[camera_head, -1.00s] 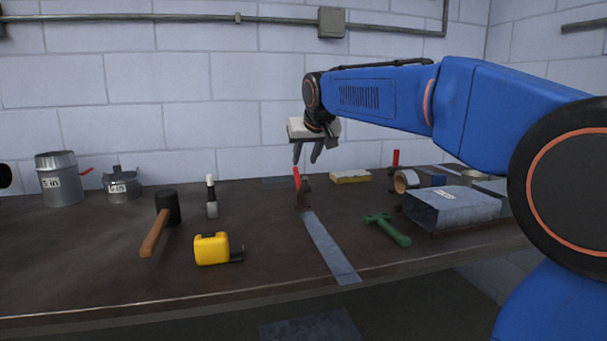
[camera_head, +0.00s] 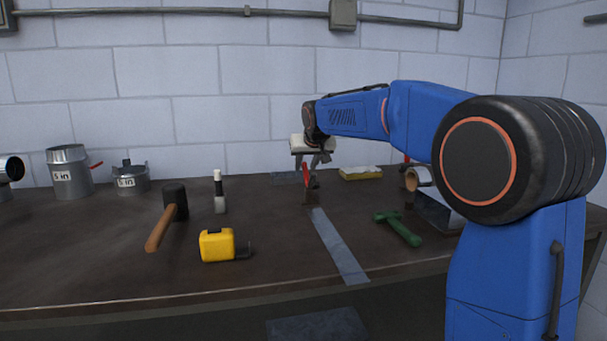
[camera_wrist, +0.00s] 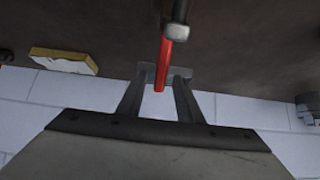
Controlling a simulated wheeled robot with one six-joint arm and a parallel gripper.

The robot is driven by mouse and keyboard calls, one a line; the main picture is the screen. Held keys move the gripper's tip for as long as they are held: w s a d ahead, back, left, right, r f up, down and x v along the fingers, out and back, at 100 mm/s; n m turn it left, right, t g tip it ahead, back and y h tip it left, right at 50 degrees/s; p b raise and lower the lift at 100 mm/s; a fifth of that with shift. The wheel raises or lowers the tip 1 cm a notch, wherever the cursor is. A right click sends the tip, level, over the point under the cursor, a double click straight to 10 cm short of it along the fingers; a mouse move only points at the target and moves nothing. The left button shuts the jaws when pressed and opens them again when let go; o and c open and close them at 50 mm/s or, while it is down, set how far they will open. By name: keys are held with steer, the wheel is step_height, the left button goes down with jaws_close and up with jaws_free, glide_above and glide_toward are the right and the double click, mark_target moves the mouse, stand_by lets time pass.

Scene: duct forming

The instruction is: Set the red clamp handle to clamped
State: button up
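The red clamp handle (camera_head: 305,173) stands roughly upright on its small dark clamp (camera_head: 310,196), near the back of the bench at the end of a grey metal strip. My gripper (camera_head: 309,161) is above it, pointing down, with its fingers around the handle's height. In the wrist view the red handle (camera_wrist: 167,58) reaches in between the two fingers of my gripper (camera_wrist: 165,82), with gaps showing beside it. The fingers are apart, and I cannot see them press on the handle. A dark part with a metal end (camera_wrist: 176,30) shows beside the handle there.
The grey strip (camera_head: 338,245) runs toward the bench's front edge. A green tool (camera_head: 398,228) lies right. A yellow sponge (camera_head: 360,173) sits just behind right of the clamp.

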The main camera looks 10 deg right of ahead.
steer(key=x, duration=0.5)
steer(key=shift+w+f, duration=0.25)
jaws_close()
